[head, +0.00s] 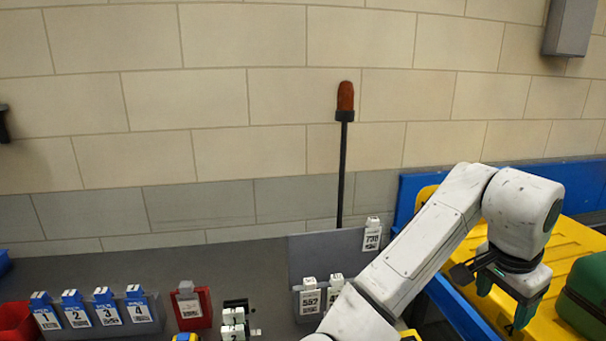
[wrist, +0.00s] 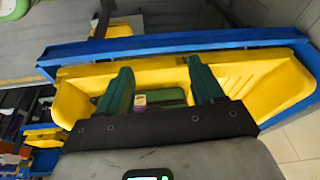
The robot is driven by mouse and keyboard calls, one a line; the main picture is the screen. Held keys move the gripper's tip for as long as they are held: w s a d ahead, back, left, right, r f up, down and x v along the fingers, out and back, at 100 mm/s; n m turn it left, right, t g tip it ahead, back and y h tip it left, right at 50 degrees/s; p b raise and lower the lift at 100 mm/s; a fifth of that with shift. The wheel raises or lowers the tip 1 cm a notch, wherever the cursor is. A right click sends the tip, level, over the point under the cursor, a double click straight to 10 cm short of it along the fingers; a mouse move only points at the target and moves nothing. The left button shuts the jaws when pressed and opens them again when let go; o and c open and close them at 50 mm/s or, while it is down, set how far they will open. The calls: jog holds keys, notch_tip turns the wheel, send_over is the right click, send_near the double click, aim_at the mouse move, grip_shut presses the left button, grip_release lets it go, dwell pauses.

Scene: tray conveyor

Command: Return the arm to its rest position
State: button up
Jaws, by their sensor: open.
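My arm is white and stretches to the right in the head view. My gripper (head: 503,301) points down over a yellow tray (head: 470,237). Its green fingers stand apart with nothing seen between them. In the wrist view the gripper (wrist: 158,82) is open above the same yellow tray (wrist: 262,78). A green item (wrist: 165,97) shows in the tray beyond the fingers, partly hidden by them.
Blue conveyor rails (head: 411,187) border the tray. A green case (head: 586,290) is at the far right. At the lower left are numbered blue-topped tags (head: 77,310), a red holder (head: 192,305) and a grey panel (head: 312,256). A pole with a red lamp (head: 345,97) stands near the wall.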

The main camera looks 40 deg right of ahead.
jog(key=w+a+f+n+t+h, duration=0.1)
jog(key=w+a+f+n+h, duration=0.15)
jog(key=f+n, duration=0.35)
jog(key=w+a+f+n+t+h, duration=0.1)
jog(key=w+f+n+t, duration=0.15)
jog(key=f+n, duration=0.4)
jog(key=s+a+f+n+g+y, duration=0.1)
jog(key=s+a+f+n+y, duration=0.2)
jog(key=a+f, duration=0.6)
jog(key=s+a+f+n+g+y, duration=0.1)
jog(key=s+a+f+n+y, duration=0.2)
jog(key=a, duration=0.9)
jog(key=s+f+n, duration=0.2)
jog(key=s+f, duration=0.2)
jog(key=f, duration=0.1)
jog(key=shift+a+f+y, duration=0.15)
jog(key=shift+f+y, duration=0.2)
